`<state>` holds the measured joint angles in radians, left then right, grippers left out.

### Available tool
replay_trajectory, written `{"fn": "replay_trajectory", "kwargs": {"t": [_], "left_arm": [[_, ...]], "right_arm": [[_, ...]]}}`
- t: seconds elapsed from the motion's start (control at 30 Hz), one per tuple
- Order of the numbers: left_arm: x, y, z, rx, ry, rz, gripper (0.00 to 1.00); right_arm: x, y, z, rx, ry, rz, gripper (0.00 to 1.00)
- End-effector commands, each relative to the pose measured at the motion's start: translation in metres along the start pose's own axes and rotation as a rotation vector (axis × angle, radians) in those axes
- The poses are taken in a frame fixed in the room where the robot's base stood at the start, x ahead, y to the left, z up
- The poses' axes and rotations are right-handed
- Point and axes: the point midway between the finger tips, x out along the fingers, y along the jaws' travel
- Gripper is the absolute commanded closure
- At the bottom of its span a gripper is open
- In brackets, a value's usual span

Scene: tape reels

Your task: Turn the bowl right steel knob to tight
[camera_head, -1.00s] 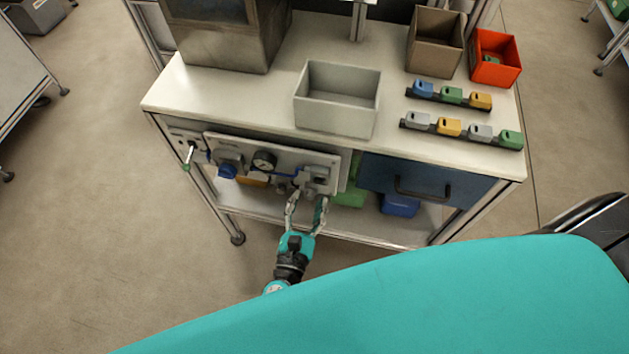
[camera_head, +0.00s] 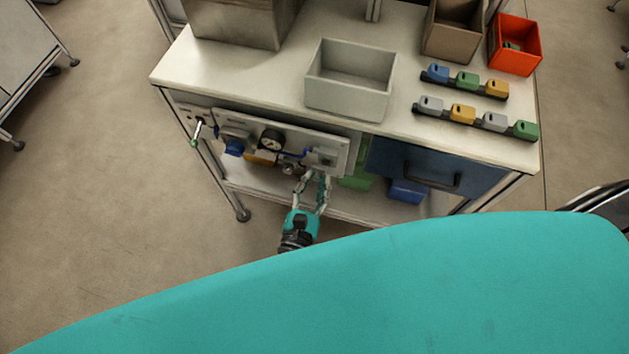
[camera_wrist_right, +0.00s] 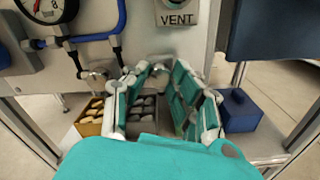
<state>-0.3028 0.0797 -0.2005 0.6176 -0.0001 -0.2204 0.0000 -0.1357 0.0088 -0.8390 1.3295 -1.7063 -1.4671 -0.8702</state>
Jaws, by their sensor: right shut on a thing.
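The grey valve panel (camera_head: 228,118) is on the front of the bench, with a VENT plate (camera_wrist_right: 176,17) above my right gripper (camera_head: 315,175). My left gripper is out of view.
A pressure gauge (camera_head: 271,140) and a blue knob (camera_head: 234,147) sit left on the panel. A blue drawer (camera_head: 400,162) with a dark handle is to the right. Bins with parts (camera_wrist_right: 90,121) and a blue bin (camera_wrist_right: 240,112) stand on the shelf below.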

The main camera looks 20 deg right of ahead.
Motion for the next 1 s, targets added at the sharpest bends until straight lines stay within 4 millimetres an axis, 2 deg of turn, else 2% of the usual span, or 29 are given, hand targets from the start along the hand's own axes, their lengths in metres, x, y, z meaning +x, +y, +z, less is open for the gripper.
{"fn": "replay_trajectory", "kwargs": {"t": [0.37, 1.0], "left_arm": [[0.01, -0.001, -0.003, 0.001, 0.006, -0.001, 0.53], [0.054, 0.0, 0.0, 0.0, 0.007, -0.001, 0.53]], "right_arm": [[0.001, -0.001, -0.002, 0.125, -0.003, -0.001, 1.0], [0.002, -0.003, -0.003, 0.694, -0.006, 0.0, 1.0]]}}
